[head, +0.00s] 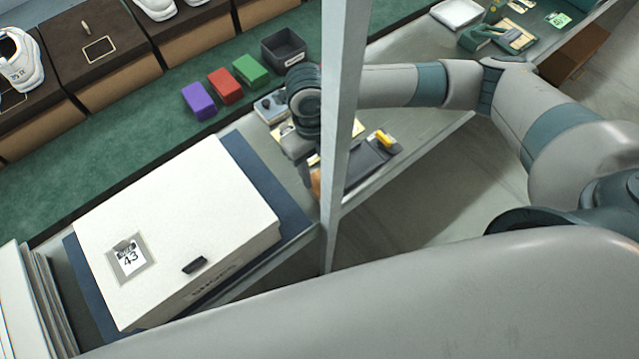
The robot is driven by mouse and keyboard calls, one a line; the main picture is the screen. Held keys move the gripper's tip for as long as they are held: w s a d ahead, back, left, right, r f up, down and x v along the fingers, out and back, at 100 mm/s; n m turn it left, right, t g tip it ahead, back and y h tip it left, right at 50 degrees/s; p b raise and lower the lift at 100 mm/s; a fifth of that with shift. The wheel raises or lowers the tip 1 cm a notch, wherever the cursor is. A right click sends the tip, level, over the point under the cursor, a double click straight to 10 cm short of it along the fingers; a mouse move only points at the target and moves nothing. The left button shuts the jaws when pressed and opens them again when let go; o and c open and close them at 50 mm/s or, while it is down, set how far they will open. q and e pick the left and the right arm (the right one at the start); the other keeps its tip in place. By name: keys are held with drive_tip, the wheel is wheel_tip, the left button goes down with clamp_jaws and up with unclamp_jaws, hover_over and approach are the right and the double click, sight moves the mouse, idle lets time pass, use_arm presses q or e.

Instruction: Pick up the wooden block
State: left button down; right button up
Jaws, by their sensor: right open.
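My right gripper (306,172) reaches down over the grey bench, left of and partly behind the grey post. Its jaws are open, though the fingertips are small and hard to make out. A small orange-brown piece, which looks like the wooden block (315,182), shows right at the fingertips. It is partly hidden by the gripper and the post, and I cannot tell whether the fingers touch it. My left gripper is not in view.
A grey upright post (342,110) stands close to my right wrist. A dark tray with a yellow item (384,138) lies right of it. A white shoe box (180,220) sits on a blue mat (262,185) to the left. Purple (199,101), red (225,86) and green (250,71) blocks stand behind.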

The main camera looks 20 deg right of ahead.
sight(319, 182)
drive_tip(key=shift+s+f, duration=0.1)
drive_tip(key=shift+f, duration=0.1)
drive_tip(key=f, duration=0.1)
drive_tip(key=f+p, duration=0.2)
drive_tip(key=f, duration=0.1)
drive_tip(key=shift+s, duration=0.3)
drive_tip(key=shift+f, duration=0.4)
drive_tip(key=c, duration=0.9)
